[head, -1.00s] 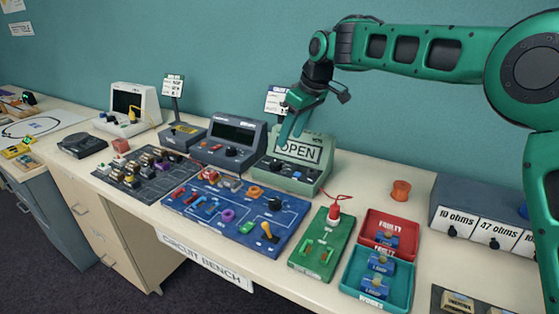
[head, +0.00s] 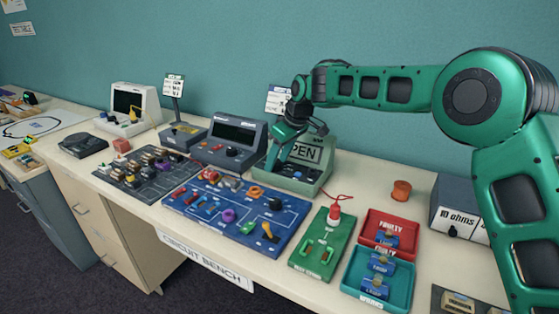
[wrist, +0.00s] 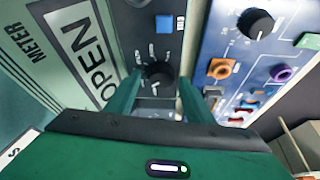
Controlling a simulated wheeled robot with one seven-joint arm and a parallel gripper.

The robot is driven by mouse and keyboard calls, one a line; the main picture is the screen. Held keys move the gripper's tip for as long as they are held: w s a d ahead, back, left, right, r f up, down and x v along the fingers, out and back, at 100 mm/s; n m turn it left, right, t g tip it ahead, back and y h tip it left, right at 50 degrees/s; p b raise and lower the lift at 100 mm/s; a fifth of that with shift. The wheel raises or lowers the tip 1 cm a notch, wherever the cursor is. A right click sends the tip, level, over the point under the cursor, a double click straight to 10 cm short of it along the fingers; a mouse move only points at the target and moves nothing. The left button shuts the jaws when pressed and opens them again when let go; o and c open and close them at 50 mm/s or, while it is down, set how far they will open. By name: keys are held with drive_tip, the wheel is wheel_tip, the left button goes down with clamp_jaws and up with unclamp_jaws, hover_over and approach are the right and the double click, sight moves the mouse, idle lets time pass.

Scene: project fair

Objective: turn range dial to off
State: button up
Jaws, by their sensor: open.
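The range dial (wrist: 158,72) is a black round knob with small white labels around it, on the dark sloped panel of the green meter (wrist: 22,75). I cannot tell which label it points to. The meter's screen (wrist: 85,52) reads OPEN. My gripper (wrist: 160,77) is open, with one green finger on each side of the dial; I cannot tell whether they touch it. A blue button (wrist: 164,24) sits beside the dial. In the head view my gripper (head: 273,164) is over the left part of the meter (head: 318,178) and hides the dial.
A blue circuit board (head: 215,222) lies in front of the meter, and a grey device with a dark screen (head: 233,133) stands left of it. A green board with a red lamp (head: 318,250) and red and teal trays (head: 362,243) are to the right.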

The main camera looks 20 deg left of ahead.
drive_tip(key=c, duration=1)
drive_tip(key=shift+m, duration=0.3)
drive_tip(key=m+t, duration=0.1)
drive_tip(key=m, duration=0.2)
drive_tip(key=shift+s+h, duration=0.1)
drive_tip(key=shift+h, duration=0.2)
drive_tip(key=shift+a+m+t+h, duration=0.1)
drive_tip(key=shift+m+t+h, duration=0.4)
drive_tip(key=shift+m, duration=1.1)
drive_tip(key=o, duration=1)
